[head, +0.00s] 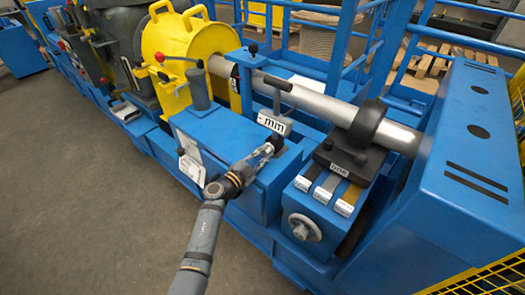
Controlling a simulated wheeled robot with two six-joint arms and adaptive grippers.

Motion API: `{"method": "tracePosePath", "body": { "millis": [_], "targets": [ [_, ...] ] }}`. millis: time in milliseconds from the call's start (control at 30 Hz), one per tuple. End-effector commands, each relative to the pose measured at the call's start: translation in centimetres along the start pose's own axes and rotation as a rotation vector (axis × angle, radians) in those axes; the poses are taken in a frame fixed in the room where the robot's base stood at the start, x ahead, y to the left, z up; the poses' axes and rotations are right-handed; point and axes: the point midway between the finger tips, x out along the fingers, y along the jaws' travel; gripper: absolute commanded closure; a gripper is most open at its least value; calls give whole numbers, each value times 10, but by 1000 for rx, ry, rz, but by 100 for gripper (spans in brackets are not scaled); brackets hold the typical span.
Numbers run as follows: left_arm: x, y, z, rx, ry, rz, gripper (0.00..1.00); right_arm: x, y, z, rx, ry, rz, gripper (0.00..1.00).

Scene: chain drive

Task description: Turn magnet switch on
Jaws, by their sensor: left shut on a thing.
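My left gripper (264,152) is at the right end of a blue machine housing (215,135), with its arm coming up from the bottom of the picture. Its fingers are closed at a small dark part (276,143) just below a white sign reading "mm" (273,124). The fingers hide much of this part, so I cannot tell whether it is the magnet switch or which way it is set. No label naming a magnet switch is readable. My right gripper is not in view.
Bare floor (70,200) lies left.

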Motion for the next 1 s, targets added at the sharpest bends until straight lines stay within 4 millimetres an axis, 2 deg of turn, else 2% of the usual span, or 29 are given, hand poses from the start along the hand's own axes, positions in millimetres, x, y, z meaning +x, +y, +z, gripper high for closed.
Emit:
{"method": "tracePosePath", "body": {
  "millis": [400,967,1000],
  "targets": [
    [0,3,1,202,-1,1,100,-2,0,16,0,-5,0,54],
    [0,4,1,234,0,1,100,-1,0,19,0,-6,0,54],
    [0,4,1,234,0,1,79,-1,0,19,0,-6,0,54]
  ]
}}
